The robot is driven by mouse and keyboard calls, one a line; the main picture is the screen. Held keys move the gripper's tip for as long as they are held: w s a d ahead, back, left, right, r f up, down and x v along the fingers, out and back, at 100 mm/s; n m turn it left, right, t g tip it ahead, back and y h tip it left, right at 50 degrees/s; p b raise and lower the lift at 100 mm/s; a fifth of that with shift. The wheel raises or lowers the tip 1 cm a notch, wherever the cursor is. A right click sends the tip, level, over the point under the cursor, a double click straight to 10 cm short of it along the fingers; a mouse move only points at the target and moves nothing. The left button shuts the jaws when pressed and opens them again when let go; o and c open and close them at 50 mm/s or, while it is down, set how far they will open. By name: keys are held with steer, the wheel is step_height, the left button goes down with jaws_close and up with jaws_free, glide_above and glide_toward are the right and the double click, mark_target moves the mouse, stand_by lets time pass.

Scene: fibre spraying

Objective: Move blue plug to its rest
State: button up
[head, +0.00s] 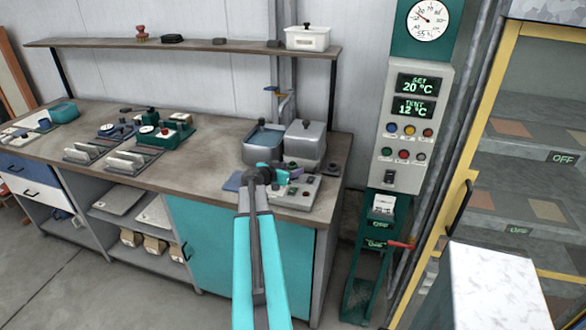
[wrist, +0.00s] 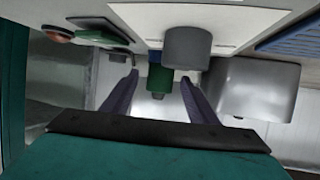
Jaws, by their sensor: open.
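I cannot make out a blue plug or its rest for certain in either view. My gripper (head: 294,172) is over the right end of the bench, by a grey control box (head: 290,192). In the wrist view my gripper (wrist: 158,92) is open, with its two dark purple fingers apart. A green cylinder with a dark end (wrist: 160,78) shows between the fingers; I cannot tell whether they touch it. A grey round knob (wrist: 188,47) is just beyond it on the pale panel of the box. My arm and gripper hide part of the box in the head view.
A water bath (head: 263,141) and a lidded metal pot (head: 305,143) stand behind the gripper. A blue ridged pad (head: 232,181) lies left of it. Green and red buttons (wrist: 58,34) are on the box. The temperature panel (head: 413,115) stands to the right.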

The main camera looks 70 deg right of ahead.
stand_by(0.4)
steer(key=c, duration=1.2)
steer(key=shift+r, duration=0.1)
steer(key=shift+r+b, duration=0.9)
steer(key=shift+r, duration=0.45)
steer(key=shift+a+r, duration=0.15)
steer(key=shift+r, duration=0.1)
steer(key=a+b, duration=0.1)
steer(key=a, duration=0.3)
steer(key=a+b, duration=0.2)
steer(key=a, duration=0.3)
steer(key=a+r+b, duration=0.1)
steer(key=a+b, duration=0.1)
steer(key=a, duration=0.2)
steer(key=shift+w+a+r, duration=0.1)
steer(key=shift+w+a, duration=0.05)
steer(key=shift+w, duration=0.2)
steer(key=shift+w+b, duration=0.1)
steer(key=shift+b, duration=0.75)
steer(key=shift+b, duration=0.4)
